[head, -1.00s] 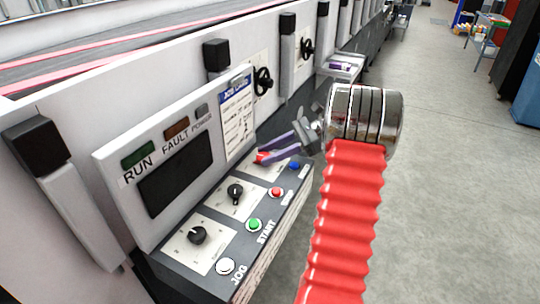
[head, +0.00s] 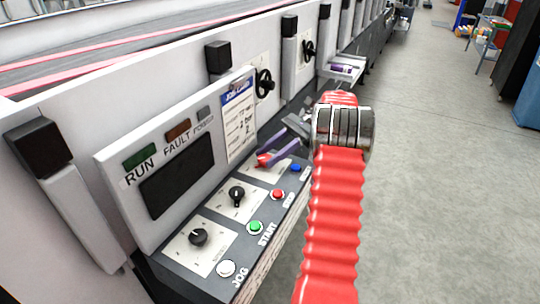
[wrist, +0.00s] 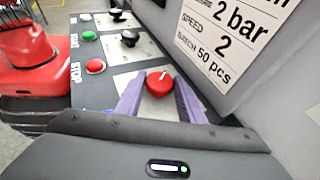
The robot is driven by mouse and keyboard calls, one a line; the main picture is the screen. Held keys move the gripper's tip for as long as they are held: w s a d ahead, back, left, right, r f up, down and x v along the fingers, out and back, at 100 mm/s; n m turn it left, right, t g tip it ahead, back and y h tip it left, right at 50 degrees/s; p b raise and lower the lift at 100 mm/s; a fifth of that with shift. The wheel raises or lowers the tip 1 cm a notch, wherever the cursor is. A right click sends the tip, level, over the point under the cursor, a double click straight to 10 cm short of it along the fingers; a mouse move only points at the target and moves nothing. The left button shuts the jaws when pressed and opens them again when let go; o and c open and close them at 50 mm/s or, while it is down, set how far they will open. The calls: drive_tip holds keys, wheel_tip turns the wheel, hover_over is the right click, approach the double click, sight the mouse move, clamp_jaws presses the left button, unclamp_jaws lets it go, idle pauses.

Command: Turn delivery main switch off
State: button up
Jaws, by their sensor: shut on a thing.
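The main switch is a red rotary knob (wrist: 159,85) with a white pointer line, on a pale plate (wrist: 135,80) on the sloping control panel. In the wrist view the line points up and slightly right. My gripper (wrist: 158,92) has its two purple fingers on either side of the knob, closed on it. In the head view the gripper (head: 267,159) reaches the panel's far end from the right.
Beside the knob are a red STOP button (head: 277,194), a green START button (head: 255,227), a white JOG button (head: 225,268), a blue button (head: 295,168) and black dials (head: 236,193). A job card (head: 239,115) and dark display (head: 178,175) stand behind. Clear floor lies right.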

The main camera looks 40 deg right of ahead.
drive_tip(key=shift+s+f, duration=0.1)
drive_tip(key=o, duration=1)
drive_tip(key=shift+a, duration=0.1)
